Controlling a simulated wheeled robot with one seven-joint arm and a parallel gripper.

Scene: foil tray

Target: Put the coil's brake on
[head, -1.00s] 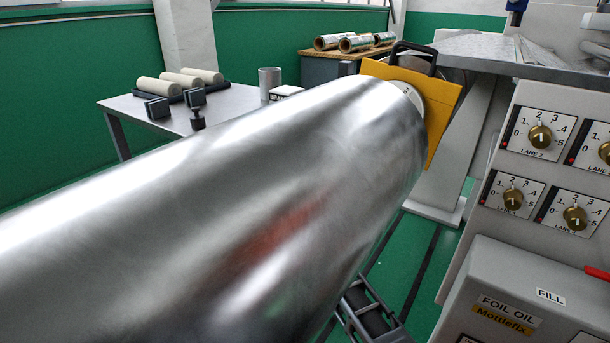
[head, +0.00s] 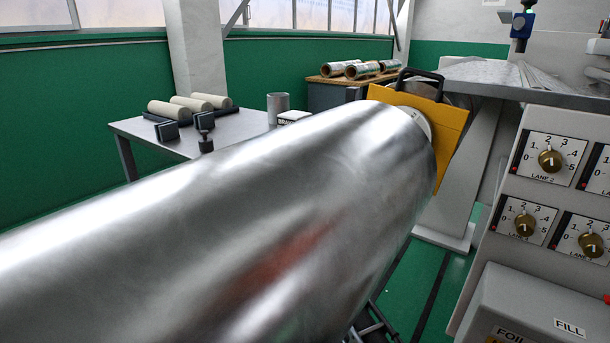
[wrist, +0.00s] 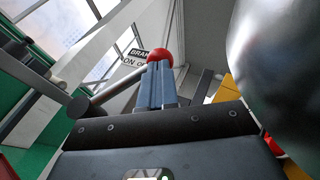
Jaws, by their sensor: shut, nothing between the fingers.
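The coil (head: 290,200) is a large silver foil roll filling the middle of the head view; its side also shows at the right of the wrist view (wrist: 280,60). In the wrist view, a grey lever rod (wrist: 112,86) slants up to a red ball knob (wrist: 160,56). A brake sign (wrist: 136,58) with "ON" and part of another word is behind it. My gripper (wrist: 157,80) is shut and empty, its blue-grey fingers pointing at the knob and overlapping the lever's end. I cannot tell whether they touch. The head view shows neither gripper nor knob.
A yellow plate (head: 450,125) with a black handle stands at the coil's far end. A grey table (head: 240,128) with rollers is behind the coil. A control panel (head: 540,185) with dials is at the right. Green floor (head: 410,285) shows between coil and panel.

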